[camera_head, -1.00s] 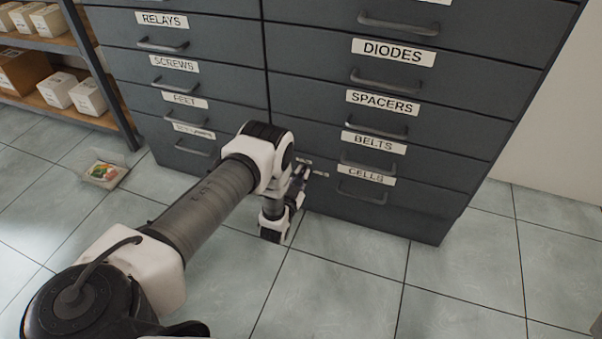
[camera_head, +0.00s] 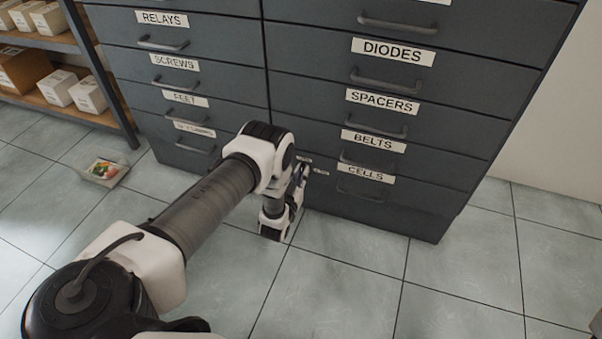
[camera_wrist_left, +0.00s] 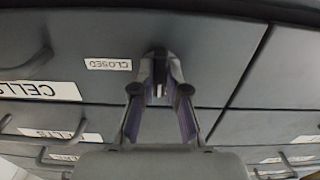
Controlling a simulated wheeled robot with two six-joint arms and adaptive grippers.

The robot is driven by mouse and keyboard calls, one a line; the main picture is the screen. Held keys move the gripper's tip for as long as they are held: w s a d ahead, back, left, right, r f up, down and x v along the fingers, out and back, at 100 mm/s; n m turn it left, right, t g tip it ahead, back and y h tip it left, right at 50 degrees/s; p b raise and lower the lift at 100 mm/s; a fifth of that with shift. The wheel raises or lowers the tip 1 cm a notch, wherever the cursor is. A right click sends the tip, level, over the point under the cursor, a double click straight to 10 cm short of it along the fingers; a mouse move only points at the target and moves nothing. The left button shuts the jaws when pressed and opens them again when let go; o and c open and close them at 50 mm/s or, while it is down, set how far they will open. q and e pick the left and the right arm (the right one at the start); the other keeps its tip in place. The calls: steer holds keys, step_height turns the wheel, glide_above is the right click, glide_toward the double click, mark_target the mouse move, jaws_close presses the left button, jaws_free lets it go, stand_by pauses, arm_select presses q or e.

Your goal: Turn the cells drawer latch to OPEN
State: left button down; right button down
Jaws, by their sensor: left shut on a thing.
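The cells drawer is the bottom drawer of the cabinet's right column, with a CELLS label (camera_head: 365,174) and a dark bar handle (camera_head: 360,194). It looks shut. My left gripper (camera_wrist_left: 162,75) is at the drawer's left end, low near the floor in the head view (camera_head: 302,174). Its fingers are closed around the dark latch (camera_wrist_left: 158,54), which they largely hide. In the left wrist view the picture is upside down, and a CLOSED label (camera_wrist_left: 108,64) sits just left of the latch. I cannot tell the latch's exact angle. My right gripper is not in view.
Other labelled drawers, such as BELTS (camera_head: 373,142) and SPACERS (camera_head: 381,101), are above. A small tray (camera_head: 104,171) with colourful contents lies on the floor at left. A shelf (camera_head: 70,106) with boxes stands at far left. The tiled floor in front is clear.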

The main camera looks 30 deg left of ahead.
arm_select(q)
steer(key=c, duration=1.2)
jaws_free()
steer(key=v, duration=1.2)
steer(key=shift+f, duration=0.1)
